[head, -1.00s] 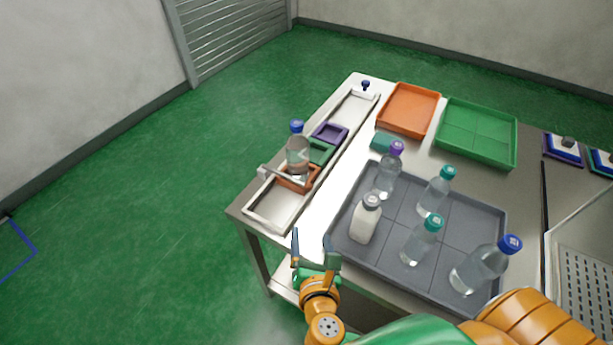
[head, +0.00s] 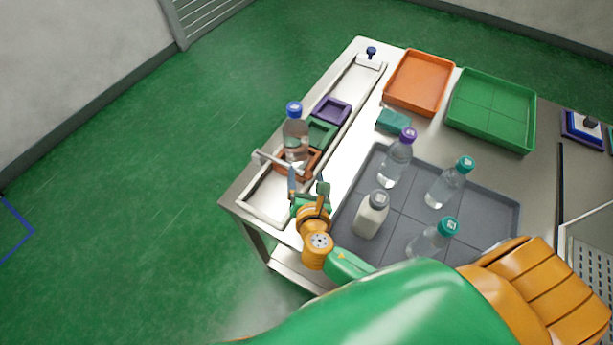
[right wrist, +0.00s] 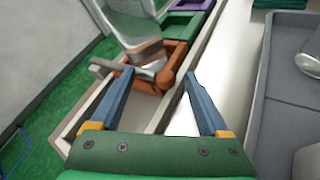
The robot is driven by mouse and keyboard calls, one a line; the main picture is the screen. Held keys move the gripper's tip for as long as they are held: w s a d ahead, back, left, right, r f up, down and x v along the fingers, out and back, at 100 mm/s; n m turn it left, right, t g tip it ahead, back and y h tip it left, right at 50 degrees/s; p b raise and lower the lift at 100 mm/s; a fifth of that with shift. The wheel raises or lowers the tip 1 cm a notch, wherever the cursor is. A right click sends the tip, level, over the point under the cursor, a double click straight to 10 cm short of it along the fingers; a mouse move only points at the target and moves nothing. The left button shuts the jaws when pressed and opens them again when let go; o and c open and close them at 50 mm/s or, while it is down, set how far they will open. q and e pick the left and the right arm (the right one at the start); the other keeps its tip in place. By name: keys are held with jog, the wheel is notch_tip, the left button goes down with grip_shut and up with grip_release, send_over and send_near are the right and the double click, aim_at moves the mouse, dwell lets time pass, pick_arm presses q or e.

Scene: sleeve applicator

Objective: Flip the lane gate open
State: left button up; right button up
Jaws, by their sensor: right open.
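The lane (head: 262,205) is a long pale trough along the table's left side. The lane gate (head: 270,160) looks like a grey bar lying across it, beside a brown frame (head: 312,165); the bar also shows in the right wrist view (right wrist: 108,66). A clear bottle with a blue cap (head: 294,128) stands upright just behind the bar. My right gripper (head: 307,180) is open and empty at the lane's near end. In the right wrist view its fingertips (right wrist: 159,74) point toward the bar and brown frame; contact cannot be told. My left gripper is not in view.
Green (head: 322,133) and purple (head: 333,109) frames sit farther along the lane. A grey tray (head: 400,222) with several bottles lies to the right. Orange (head: 418,82) and green (head: 492,110) trays stand at the back. A teal block (head: 393,120) lies between.

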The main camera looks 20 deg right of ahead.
jog(key=shift+s+r, duration=0.1)
jog(key=shift+s, duration=0.05)
jog(key=c, duration=1.2)
grip_shut()
jog(key=shift+s, duration=0.1)
